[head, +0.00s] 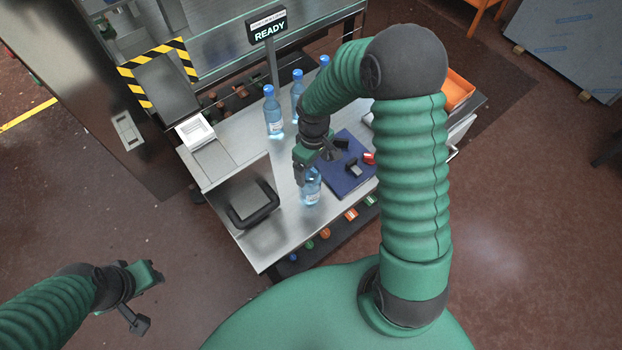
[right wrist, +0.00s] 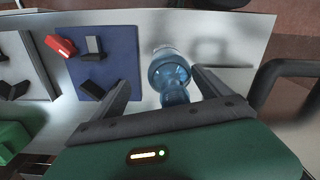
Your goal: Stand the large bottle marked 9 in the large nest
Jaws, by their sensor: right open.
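A clear blue bottle (head: 312,187) stands on the steel table by the blue mat (head: 335,188). My right gripper (head: 302,172) is open just above it. In the right wrist view the bottle (right wrist: 168,72) lies between the open fingers (right wrist: 165,90), with no clear contact. Its number cannot be read. More blue-capped bottles stand at the back: one at left (head: 273,112), one in the middle (head: 297,92), one farther back (head: 324,61). Black blocks (right wrist: 93,46) sit on the mat; I cannot tell which is the large nest. My left gripper (head: 143,297) is off the table, its opening unclear.
A black-framed handle (head: 252,205) is at the table's left front. A READY sign (head: 267,27) stands on a post behind the bottles. An orange bin (head: 457,90) is at the right. Several coloured items sit on a lower shelf.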

